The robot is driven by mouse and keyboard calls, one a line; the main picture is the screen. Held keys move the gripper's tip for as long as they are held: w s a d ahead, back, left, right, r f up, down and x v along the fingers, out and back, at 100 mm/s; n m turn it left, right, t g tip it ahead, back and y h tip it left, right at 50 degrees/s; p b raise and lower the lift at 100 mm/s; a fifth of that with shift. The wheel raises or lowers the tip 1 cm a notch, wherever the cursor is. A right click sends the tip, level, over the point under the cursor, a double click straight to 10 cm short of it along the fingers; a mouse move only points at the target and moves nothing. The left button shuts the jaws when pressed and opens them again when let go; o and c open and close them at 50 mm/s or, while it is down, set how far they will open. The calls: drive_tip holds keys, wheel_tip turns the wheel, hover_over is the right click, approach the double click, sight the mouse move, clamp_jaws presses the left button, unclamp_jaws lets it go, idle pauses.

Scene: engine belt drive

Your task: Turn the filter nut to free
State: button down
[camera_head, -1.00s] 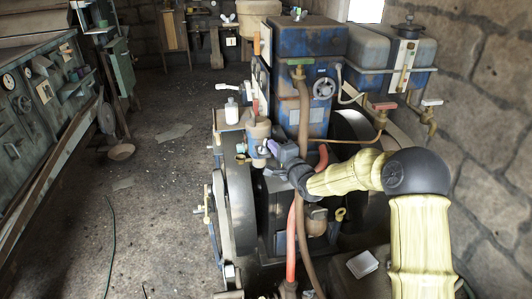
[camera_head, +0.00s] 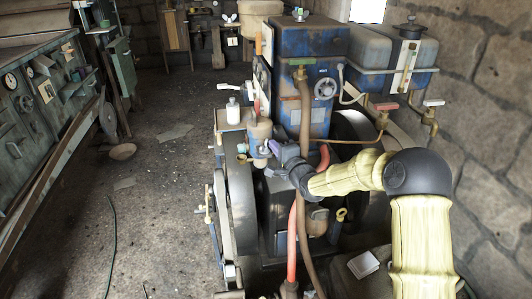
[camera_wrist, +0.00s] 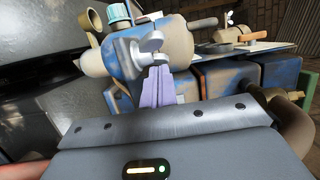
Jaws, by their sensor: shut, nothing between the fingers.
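The filter nut, a silver wing nut (camera_wrist: 152,43), sits on the end of the blue and tan filter body (camera_wrist: 118,62) in the wrist view. My gripper (camera_wrist: 157,70) has its two purple fingers together. The tips are at the lower wing of the nut, with nothing held between them. Whether they touch it I cannot tell. In the head view the filter (camera_head: 258,136) is on the engine's front left. My gripper (camera_head: 273,147) reaches it from the right. The nut is too small to make out there.
A blue tank (camera_head: 305,100) rises behind the filter, and a second tank (camera_head: 395,58) stands to its right. A brown hose (camera_head: 305,165) and a red pipe (camera_head: 292,240) run close to my arm. A large flywheel (camera_head: 238,200) is below left.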

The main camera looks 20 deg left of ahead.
drive_tip(key=w+d+v, duration=0.1)
drive_tip(key=v, duration=1.2)
drive_tip(key=shift+w, duration=0.1)
